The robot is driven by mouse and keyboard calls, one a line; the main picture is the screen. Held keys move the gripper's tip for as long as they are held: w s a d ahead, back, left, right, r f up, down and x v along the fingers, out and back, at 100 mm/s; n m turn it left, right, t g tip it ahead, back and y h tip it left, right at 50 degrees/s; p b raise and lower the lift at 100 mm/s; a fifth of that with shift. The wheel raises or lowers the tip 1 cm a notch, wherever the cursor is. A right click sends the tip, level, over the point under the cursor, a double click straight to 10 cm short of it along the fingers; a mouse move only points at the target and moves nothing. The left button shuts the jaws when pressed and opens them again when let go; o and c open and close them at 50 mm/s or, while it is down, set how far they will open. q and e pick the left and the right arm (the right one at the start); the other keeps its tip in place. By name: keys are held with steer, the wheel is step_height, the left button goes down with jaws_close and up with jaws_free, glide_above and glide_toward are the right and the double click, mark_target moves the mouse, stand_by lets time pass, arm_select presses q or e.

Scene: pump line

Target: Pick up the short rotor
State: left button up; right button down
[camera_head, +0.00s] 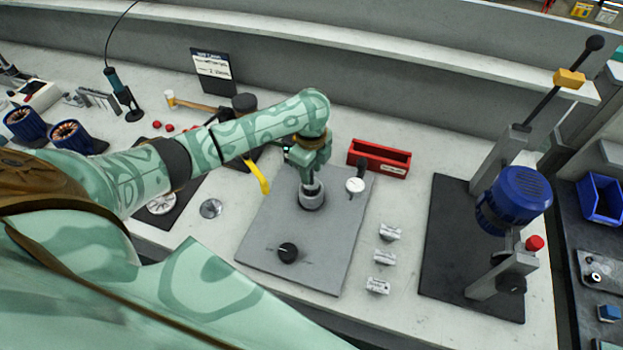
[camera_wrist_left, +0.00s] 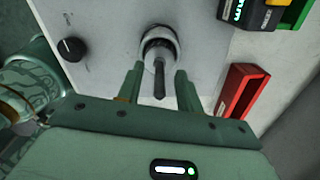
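A grey round part with a dark upright shaft stands on a grey plate (camera_head: 265,225); I take it for the short rotor (camera_head: 312,199). In the left wrist view this rotor (camera_wrist_left: 160,82) shows its shaft pointing toward the camera, between my two fingers. My left gripper (camera_head: 311,178) is right above the part in the head view. In the left wrist view the gripper (camera_wrist_left: 159,72) is open, with a gap on both sides of the shaft. In the head view the gripper hides the shaft's top. My right gripper is not in view.
A black knob (camera_head: 287,252) and a white round-topped post (camera_head: 355,185) are on the plate. A red bin (camera_head: 379,159) stands behind it. Several small labelled blocks (camera_head: 384,257) lie to the right, before a press with a blue motor (camera_head: 515,200). A yellow strip (camera_head: 258,177) lies left.

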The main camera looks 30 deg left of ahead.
arm_select(q)
jaws_close()
steer(key=shift+r, duration=0.1)
steer(key=shift+w+r+p, duration=0.1)
steer(key=shift+r+p, duration=0.2)
steer(key=shift+r, duration=0.15)
step_height(320, 180, up, 3)
steer(key=shift+f+p, duration=0.2)
steer(key=shift+p, duration=0.45)
steer(key=s+d+r+p, duration=0.3)
steer(key=s+r+p, duration=0.3)
steer(key=s, duration=0.8)
step_height(320, 180, up, 3)
steer(key=shift+r, duration=0.2)
steer(key=shift+w+d, duration=0.1)
